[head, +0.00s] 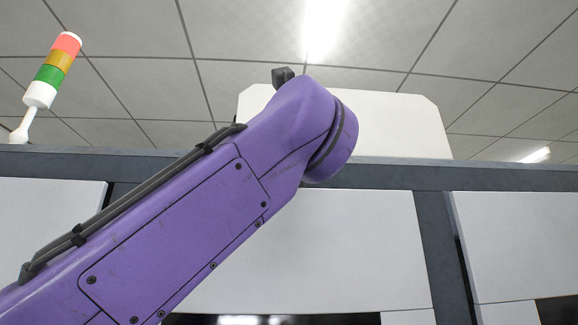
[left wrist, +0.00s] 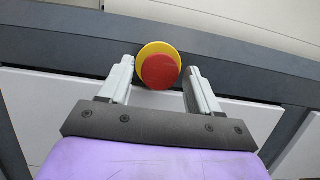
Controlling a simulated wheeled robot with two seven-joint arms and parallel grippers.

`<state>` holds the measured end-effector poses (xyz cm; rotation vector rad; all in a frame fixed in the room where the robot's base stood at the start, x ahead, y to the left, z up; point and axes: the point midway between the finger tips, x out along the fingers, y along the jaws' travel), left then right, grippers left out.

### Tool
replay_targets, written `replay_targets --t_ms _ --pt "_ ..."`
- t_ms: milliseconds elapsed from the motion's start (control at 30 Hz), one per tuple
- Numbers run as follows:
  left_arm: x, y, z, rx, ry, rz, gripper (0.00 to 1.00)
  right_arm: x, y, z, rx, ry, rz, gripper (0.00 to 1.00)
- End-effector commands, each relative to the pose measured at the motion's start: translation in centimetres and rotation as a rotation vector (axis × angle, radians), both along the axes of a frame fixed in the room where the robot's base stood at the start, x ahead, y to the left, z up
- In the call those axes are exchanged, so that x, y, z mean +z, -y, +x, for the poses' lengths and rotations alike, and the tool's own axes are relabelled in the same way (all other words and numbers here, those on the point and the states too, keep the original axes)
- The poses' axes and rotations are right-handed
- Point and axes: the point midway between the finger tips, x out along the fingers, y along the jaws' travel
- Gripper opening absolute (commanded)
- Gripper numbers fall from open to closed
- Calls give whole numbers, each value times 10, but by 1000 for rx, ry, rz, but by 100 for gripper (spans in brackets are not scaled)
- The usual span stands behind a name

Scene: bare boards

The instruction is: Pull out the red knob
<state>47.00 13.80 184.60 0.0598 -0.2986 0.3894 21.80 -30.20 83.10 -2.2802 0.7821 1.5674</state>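The red knob (left wrist: 161,72), a round button shape, shows in the left wrist view in front of a yellow round base (left wrist: 157,49). My left gripper (left wrist: 159,78) is open, with one finger to the left and one to the right of the knob. A narrow gap shows between each finger and the red disc; how deep the fingers reach around it I cannot tell. In the head view my purple left arm crosses the middle, and the knob and left gripper do not show. My right gripper is in neither view.
A dark grey frame beam (head: 508,178) runs across the head view, with white panels (head: 352,240) below it and a white board (head: 395,125) above. A signal light (head: 52,73) in red, orange and green stands at the upper left.

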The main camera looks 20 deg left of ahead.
Motion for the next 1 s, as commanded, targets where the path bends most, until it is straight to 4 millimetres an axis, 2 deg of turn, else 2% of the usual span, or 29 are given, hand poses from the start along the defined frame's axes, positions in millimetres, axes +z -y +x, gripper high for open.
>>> replay_targets --t_ms 267,700,1000 --pt "0 0 -1 0 -1 -1 62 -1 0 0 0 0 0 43" --pt "-1 22 -53 1 0 -1 62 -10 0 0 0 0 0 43" --pt "-1 23 -55 0 -2 -1 62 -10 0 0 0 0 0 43"
